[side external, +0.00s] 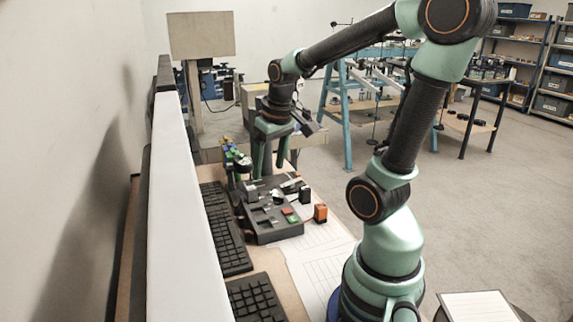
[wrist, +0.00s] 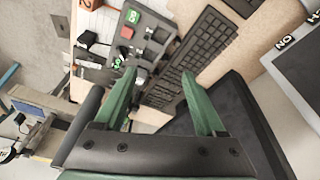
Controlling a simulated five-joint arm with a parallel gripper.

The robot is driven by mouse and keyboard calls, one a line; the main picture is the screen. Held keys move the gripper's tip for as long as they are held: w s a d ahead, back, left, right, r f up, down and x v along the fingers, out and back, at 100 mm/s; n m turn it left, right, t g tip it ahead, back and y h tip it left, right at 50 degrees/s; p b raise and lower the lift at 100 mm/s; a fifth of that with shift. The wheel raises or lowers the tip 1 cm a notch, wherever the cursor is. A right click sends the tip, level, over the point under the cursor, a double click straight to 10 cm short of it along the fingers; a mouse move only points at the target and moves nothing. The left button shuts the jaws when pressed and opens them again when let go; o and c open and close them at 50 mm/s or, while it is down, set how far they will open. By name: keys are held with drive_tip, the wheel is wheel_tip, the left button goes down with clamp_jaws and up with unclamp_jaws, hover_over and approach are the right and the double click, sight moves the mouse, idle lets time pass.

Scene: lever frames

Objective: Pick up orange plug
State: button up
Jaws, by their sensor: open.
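The orange plug (side external: 320,213) is a small block standing on white paper beside the dark control box (side external: 262,222), at the box's right in the side view. In the wrist view the orange plug (wrist: 88,40) is near the upper left, beyond and left of the fingers. My gripper (side external: 270,168) has green fingers pointing down at the far end of the bench, behind the control box and apart from the plug. In the wrist view my gripper (wrist: 160,74) is open, with nothing held between its fingers.
Black keyboards (side external: 226,240) lie along the left of the bench, beside a long white panel (side external: 180,210). A black block (side external: 305,194) stands just behind the plug. Green and yellow small parts (side external: 235,155) sit near my fingers. White paper (side external: 320,250) in front is clear.

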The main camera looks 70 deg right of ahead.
drive_tip(key=s+d+f+m+g, duration=0.2)
drive_tip(key=s+d+f, duration=0.2)
drive_tip(key=d, duration=0.4)
drive_tip(key=m+y, duration=0.1)
drive_tip(key=m, duration=0.2)
hover_over(321, 206)
wheel_tip(321, 206, down, 4)
drive_tip(key=r, duration=0.1)
drive_tip(key=shift+g, duration=0.3)
drive_tip(key=f, duration=0.6)
drive_tip(key=shift+s+d+f, duration=0.1)
drive_tip(key=shift+s+f, duration=0.1)
drive_tip(key=shift+w+f, duration=0.2)
drive_tip(key=shift+f, duration=2.85)
clamp_jaws()
